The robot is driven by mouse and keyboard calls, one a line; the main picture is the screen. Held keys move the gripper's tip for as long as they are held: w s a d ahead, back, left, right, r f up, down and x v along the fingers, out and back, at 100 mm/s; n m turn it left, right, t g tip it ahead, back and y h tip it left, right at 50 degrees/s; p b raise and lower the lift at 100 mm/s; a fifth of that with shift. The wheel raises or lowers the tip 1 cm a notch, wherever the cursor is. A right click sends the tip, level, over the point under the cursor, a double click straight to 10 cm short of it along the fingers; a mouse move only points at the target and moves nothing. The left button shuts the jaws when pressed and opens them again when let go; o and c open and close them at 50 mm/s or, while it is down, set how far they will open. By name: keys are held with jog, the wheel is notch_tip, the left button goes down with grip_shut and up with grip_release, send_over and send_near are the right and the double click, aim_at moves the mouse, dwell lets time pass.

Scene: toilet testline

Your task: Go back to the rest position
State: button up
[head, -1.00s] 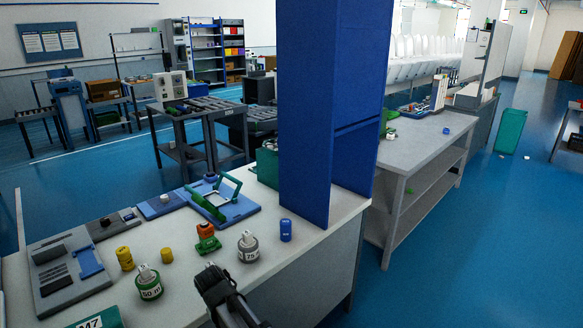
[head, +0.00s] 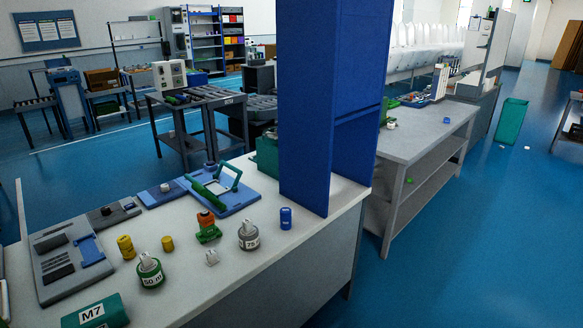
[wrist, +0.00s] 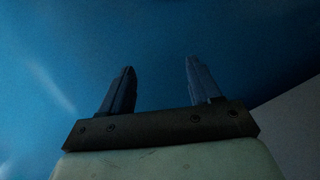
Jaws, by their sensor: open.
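My gripper (wrist: 158,85) shows in the wrist view with its two dark fingers spread apart and nothing between them. Blue floor (wrist: 160,40) lies beyond the fingers, and a grey surface (wrist: 297,130) shows at the lower right. My gripper is out of the head view.
The white workbench (head: 222,275) holds a green-labelled weight (head: 150,271), a grey weight (head: 248,237), a small pale piece (head: 212,257), an orange-green part (head: 207,228), a blue cylinder (head: 286,218) and a green M7 box (head: 95,312). A tall blue panel (head: 305,110) stands at the bench's right.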

jog(key=s+d+f+m+g+y, duration=0.1)
jog(key=s+d+f, duration=0.3)
jog(key=s, duration=0.5)
jog(key=s+d+f+m+g+y, duration=0.1)
jog(key=s+d+f, duration=0.4)
jog(key=s, duration=0.5)
jog(key=shift+m+g, duration=0.7)
